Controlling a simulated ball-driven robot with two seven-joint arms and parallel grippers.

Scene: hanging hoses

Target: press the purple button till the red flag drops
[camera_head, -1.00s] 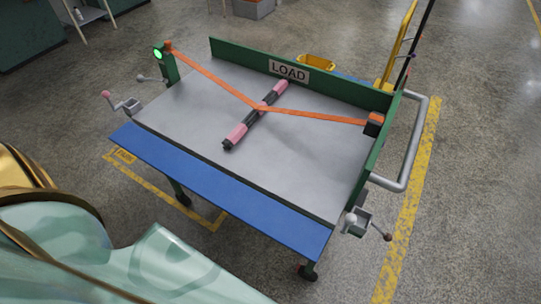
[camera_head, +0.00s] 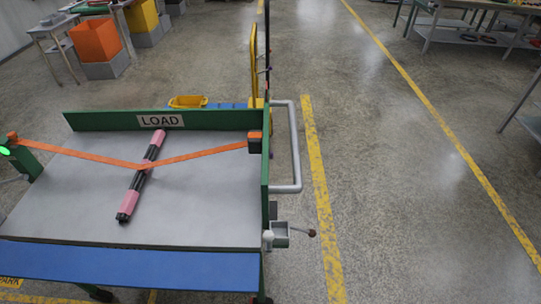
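I see no purple button and no red flag that I can make out in this view. Neither of my grippers is in view. A cart (camera_head: 215,205) with a grey top and a green back board marked LOAD (camera_head: 160,120) fills the lower left. A pink and black striped rod (camera_head: 130,203) lies on its top, with an orange strap (camera_head: 80,156) across it. A green light (camera_head: 4,151) glows at the cart's left edge.
A grey rail (camera_head: 296,150) and a lever with a dark knob (camera_head: 311,233) stick out on the cart's right. A yellow-handled dark pole (camera_head: 267,60) stands behind it. Open floor (camera_head: 400,200) with yellow lines lies right. Tables (camera_head: 465,30) and bins (camera_head: 97,42) stand farther back.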

